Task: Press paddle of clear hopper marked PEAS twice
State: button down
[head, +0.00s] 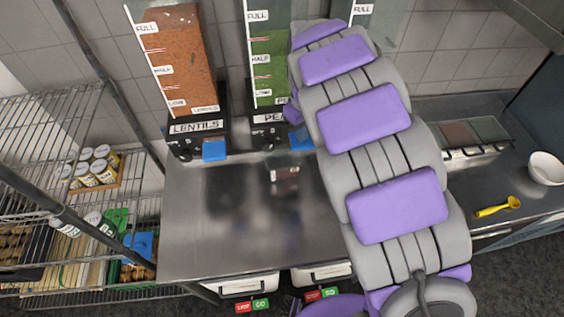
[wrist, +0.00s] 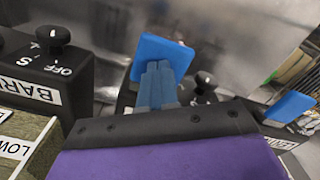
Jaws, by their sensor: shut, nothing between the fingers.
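The clear PEAS hopper (head: 268,65) stands in the middle at the back of the steel counter, filled with green and marked FULL, HALF and LOW. Its black base has a PEAS label (head: 268,117), partly cut off by my arm. A blue paddle (head: 300,139) juts from that base. In the wrist view this paddle (wrist: 172,50) lies between the BARLEY and LENTILS units. My gripper (wrist: 155,68) is shut and empty, with its blue-grey fingertips over the paddle's face. I cannot tell whether they touch it. My arm hides the gripper in the head view.
The LENTILS hopper (head: 175,55), with its blue paddle (head: 213,150), stands left of PEAS. The BARLEY label (wrist: 28,92) is on the other side. A wire rack (head: 60,180) is at left. A white bowl (head: 545,168) and yellow scoop (head: 497,207) sit at right.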

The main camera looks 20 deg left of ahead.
jog(key=shift+a+f, duration=0.45)
jog(key=shift+a, duration=0.2)
jog(key=shift+f, duration=0.2)
jog(key=shift+d+f+b, duration=0.3)
jog(key=shift+d+b, duration=0.05)
jog(key=shift+d, duration=0.5)
jog(key=shift+d+f, duration=0.1)
jog(key=shift+d, duration=0.05)
jog(key=shift+f, duration=0.3)
jog(key=shift+a, duration=0.6)
jog(key=shift+d+r+p, duration=0.2)
jog(key=shift+r+p, duration=0.15)
jog(key=shift+r, duration=1.65)
jog(key=shift+f, duration=0.25)
